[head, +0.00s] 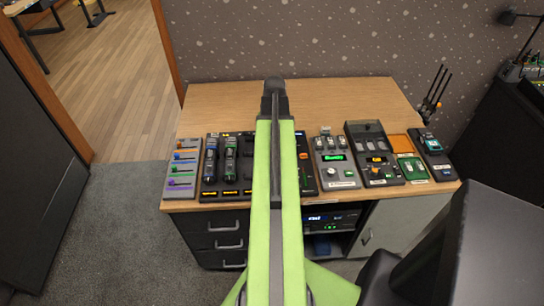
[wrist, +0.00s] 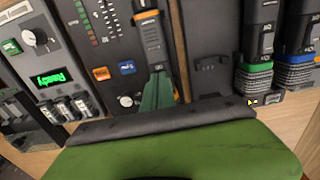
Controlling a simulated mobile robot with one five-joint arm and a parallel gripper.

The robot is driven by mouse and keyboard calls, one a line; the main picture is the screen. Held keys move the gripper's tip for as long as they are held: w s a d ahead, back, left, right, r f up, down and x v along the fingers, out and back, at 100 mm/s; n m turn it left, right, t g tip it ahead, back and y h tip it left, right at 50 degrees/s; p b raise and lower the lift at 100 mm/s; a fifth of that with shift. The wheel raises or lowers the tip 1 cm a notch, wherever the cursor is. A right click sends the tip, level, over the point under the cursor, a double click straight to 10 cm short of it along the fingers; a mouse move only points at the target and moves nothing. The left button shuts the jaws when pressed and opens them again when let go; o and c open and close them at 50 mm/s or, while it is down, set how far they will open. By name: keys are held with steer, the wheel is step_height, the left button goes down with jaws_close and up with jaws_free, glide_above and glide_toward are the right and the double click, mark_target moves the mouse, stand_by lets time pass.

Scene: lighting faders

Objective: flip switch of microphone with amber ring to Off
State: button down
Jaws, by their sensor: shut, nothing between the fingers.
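The microphone with the amber ring (wrist: 152,38) lies in its dark holder in the upper middle of the wrist view, its orange band near the top edge. My gripper (wrist: 159,76) shows there as dark green fingers, shut and empty, over the near end of this microphone. I cannot tell whether they touch it. The switch and its position are not clear. In the head view my green arm hides this microphone and my fingers. A green-ringed microphone (wrist: 255,72) and a blue-ringed microphone (wrist: 294,70) lie to the right in the wrist view.
The wooden desk (head: 330,97) is bare behind the row of devices. A grey fader panel (head: 183,168) stands at the left. A box with a green display (head: 335,157), a dark device (head: 374,155) and a green card device (head: 412,168) stand to the right.

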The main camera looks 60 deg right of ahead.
step_height(320, 180, up, 7)
steer(key=p, duration=0.6)
steer(key=shift+f, duration=0.1)
